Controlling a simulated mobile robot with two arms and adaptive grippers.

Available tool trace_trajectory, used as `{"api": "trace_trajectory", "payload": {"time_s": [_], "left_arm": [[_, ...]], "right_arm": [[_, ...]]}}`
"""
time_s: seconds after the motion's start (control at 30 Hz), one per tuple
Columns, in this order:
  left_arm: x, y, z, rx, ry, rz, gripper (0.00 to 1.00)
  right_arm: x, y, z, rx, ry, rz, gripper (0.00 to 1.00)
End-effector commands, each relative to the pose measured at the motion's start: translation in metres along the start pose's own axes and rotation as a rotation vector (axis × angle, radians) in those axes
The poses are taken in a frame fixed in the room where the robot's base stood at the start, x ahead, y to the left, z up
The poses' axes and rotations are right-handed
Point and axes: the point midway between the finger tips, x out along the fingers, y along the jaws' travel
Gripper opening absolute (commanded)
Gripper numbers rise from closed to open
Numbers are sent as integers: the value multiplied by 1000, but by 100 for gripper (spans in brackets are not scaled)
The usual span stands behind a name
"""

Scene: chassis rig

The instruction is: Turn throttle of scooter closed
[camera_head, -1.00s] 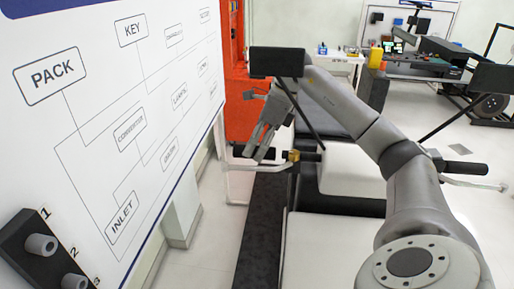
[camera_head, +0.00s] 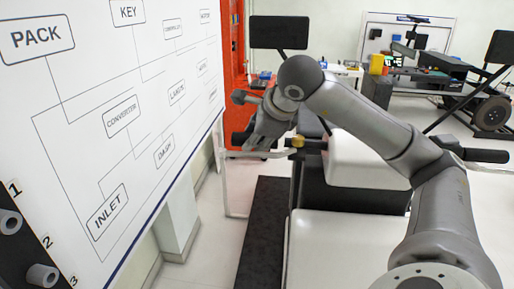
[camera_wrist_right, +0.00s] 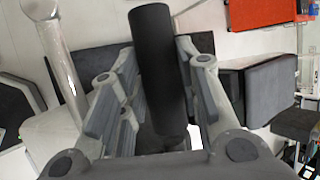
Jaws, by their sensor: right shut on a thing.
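The throttle grip of the scooter (camera_head: 345,160) is a black cylinder (camera_wrist_right: 155,75) in the right wrist view. It lies lengthwise between the two grey fingers of my right gripper (camera_wrist_right: 150,95), which is shut on it. In the head view my right gripper (camera_head: 248,135) is at the left end of the handlebar and hides most of that grip. A brake lever (camera_head: 255,154) runs just below the gripper. The other black handlebar grip (camera_head: 487,156) is free at the right. My left gripper is not in view.
A labelled white board (camera_head: 100,130) stands close on the left. A black mirror (camera_head: 279,32) rises behind my right arm, and another mirror (camera_head: 503,47) stands at the far right. A red cabinet (camera_head: 235,75) is behind the gripper.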

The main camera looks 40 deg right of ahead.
Motion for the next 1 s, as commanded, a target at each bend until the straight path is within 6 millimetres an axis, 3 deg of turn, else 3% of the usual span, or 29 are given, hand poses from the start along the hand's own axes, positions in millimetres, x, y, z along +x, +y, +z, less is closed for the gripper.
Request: {"api": "trace_trajectory", "payload": {"time_s": [0.03,0.3,0.97,1.0], "left_arm": [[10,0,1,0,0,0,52],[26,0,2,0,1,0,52],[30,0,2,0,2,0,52],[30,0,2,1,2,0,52]], "right_arm": [[4,4,-1,-14,-1,-30,7],[2,5,0,-62,-2,-149,7],[0,4,0,-82,1,-197,7],[0,3,0,-82,1,-196,36]]}}
